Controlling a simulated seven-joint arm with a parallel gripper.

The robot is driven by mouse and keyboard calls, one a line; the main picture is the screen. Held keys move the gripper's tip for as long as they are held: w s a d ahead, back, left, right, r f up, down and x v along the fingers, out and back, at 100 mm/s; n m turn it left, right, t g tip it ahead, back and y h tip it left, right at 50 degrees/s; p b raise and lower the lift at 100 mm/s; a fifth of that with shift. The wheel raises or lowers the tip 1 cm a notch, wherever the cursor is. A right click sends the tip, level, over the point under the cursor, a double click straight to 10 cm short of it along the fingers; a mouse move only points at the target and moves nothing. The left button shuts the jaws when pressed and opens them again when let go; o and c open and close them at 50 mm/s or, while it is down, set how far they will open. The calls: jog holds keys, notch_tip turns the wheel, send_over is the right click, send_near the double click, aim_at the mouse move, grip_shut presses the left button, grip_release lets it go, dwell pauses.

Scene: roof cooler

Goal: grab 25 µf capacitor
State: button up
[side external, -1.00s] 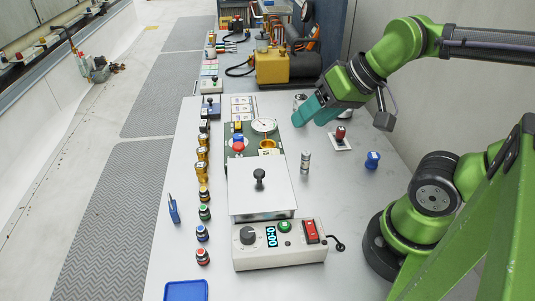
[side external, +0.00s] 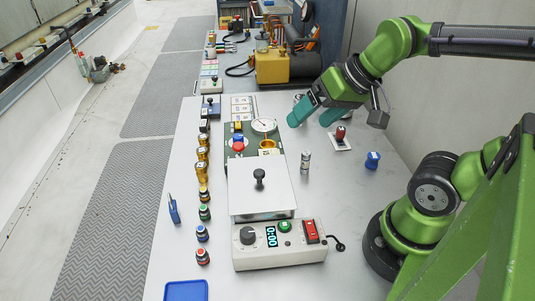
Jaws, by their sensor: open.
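A small silver cylinder (side external: 305,161), like a capacitor, stands upright on the grey table right of the green panel. Its label is too small to read. A second silver cylinder (side external: 298,98) stands farther back, partly hidden behind my gripper. I cannot tell which one is 25 µF. My gripper (side external: 311,118) has teal fingers spread apart with nothing visible between them. It points down and left above the table, just in front of the far cylinder in the picture and behind the near one.
A green panel with a gauge (side external: 263,125) and a white lidded box (side external: 262,195) stand left of the cylinders. A control box (side external: 279,244) is in front. Several knobs line the left edge.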

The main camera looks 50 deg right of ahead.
jog(key=w+d+f+m+g+h, duration=0.2)
jog(key=w+d, duration=0.8)
jog(key=d, duration=0.3)
jog(key=h, duration=0.2)
send_near(303, 95)
jog(key=shift+g, duration=0.4)
jog(key=x, duration=1.3)
jog(key=shift+w+a, duration=0.15)
jog(key=shift+w, duration=0.1)
jog(key=c, duration=1.2)
jog(key=shift+r, duration=0.1)
